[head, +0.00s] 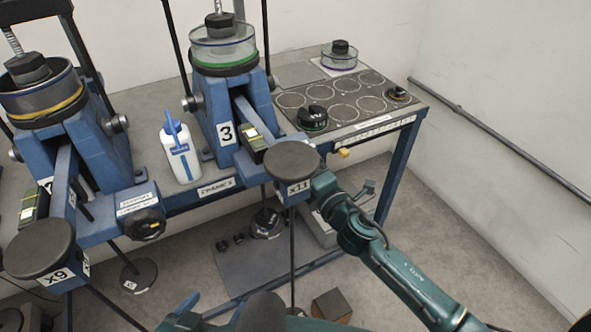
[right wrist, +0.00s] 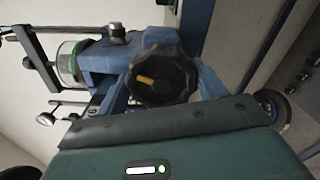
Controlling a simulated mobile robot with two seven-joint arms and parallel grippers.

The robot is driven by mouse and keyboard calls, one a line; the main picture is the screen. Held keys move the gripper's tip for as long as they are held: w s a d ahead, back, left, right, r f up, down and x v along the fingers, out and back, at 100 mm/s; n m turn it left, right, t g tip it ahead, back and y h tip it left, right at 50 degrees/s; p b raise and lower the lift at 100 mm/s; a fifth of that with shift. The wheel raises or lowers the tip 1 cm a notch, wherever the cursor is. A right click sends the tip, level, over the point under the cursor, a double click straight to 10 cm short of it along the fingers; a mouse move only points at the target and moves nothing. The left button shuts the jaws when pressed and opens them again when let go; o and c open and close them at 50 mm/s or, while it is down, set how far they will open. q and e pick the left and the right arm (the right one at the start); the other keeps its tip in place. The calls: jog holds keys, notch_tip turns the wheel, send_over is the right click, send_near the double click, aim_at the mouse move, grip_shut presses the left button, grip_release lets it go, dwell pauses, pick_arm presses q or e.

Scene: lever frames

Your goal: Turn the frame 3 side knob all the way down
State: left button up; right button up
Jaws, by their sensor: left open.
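Frame 3 (head: 226,133) is the blue lever frame in the middle of the head view, with a green-banded glass cylinder. Its side knob (right wrist: 160,77), black and lobed with a yellow mark, shows large in the right wrist view. In the head view it is hidden behind the x11 weight and my right arm. My right gripper (right wrist: 162,88) is at the knob, with a blue finger on each side of it; whether they press on it is unclear. My left gripper (head: 184,308) is open and empty, low at the bottom edge of the head view, away from the frame.
The dark round x11 weight (head: 292,160) hangs at the lever end, close beside my right gripper. Another frame with a knob (head: 148,224) and an x9 weight (head: 38,247) stands left. A white bottle (head: 180,155) stands between. A small box (head: 331,306) lies on the floor.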

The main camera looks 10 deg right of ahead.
jog(key=shift+o, duration=1.4)
jog(key=shift+w+d+f, duration=0.1)
jog(key=shift+d, duration=0.1)
jog(key=shift+s+d, duration=0.15)
jog(key=shift+s, duration=0.3)
pick_arm(q)
jog(key=shift+w+d+r, duration=0.2)
jog(key=shift+w+r, duration=0.1)
jog(key=shift+r, duration=0.1)
pick_arm(e)
jog(key=v, duration=0.5)
jog(key=shift+s, duration=0.1)
